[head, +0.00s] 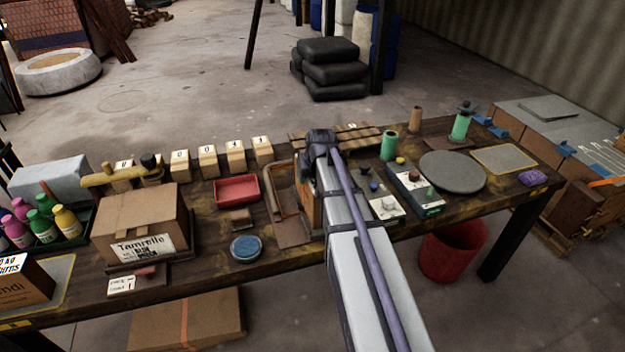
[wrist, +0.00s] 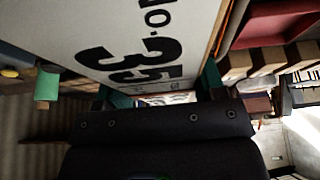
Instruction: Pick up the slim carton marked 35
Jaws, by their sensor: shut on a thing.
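The slim carton marked 35 (wrist: 150,35) fills the upper middle of the wrist view, its white face with large black "35" close to the camera. My gripper (wrist: 160,92) is shut on it, with a green-tipped finger on each side. In the head view a narrow brown side of the carton (head: 311,208) shows just left of my arm; the rest is hidden behind the arm. I cannot tell whether its base touches the table.
A bent-tube stand (head: 270,200) is close left of the carton, with a red tray (head: 237,190) beyond. A switch box (head: 412,188) and a grey disc (head: 452,171) are to the right. A large Tamrolle box (head: 140,222) and bottles (head: 40,225) crowd the left.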

